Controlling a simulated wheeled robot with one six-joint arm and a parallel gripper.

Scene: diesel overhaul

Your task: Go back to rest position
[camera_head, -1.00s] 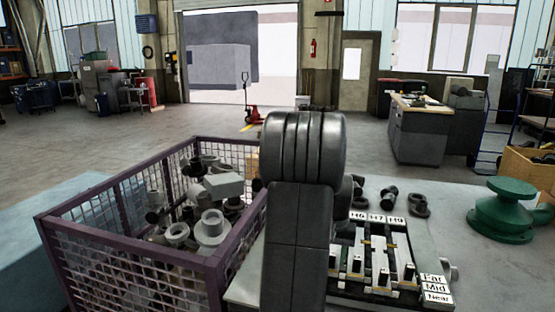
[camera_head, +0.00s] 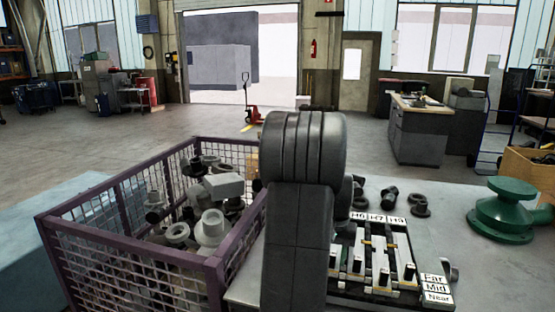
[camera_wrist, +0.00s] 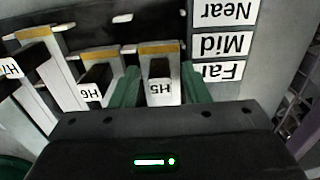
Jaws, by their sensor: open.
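In the wrist view my gripper (camera_wrist: 160,82) is open, with its two green fingers on either side of the black part labelled H5 (camera_wrist: 160,90). A gap shows beside the part, but I cannot tell whether either finger touches it. A part labelled H6 (camera_wrist: 92,88) and one labelled H7 (camera_wrist: 12,68) stand beside it. In the head view my gripper is hidden behind my own dark arm, which rises in front of the labelled rack (camera_head: 408,268).
A purple mesh crate (camera_head: 215,265) full of grey metal parts stands to the left of my arm. A green flanged part (camera_head: 502,212) stands on the table (camera_head: 468,262) at right. Small dark fittings (camera_head: 389,193) lie behind the rack. Open floor (camera_head: 90,148) lies beyond.

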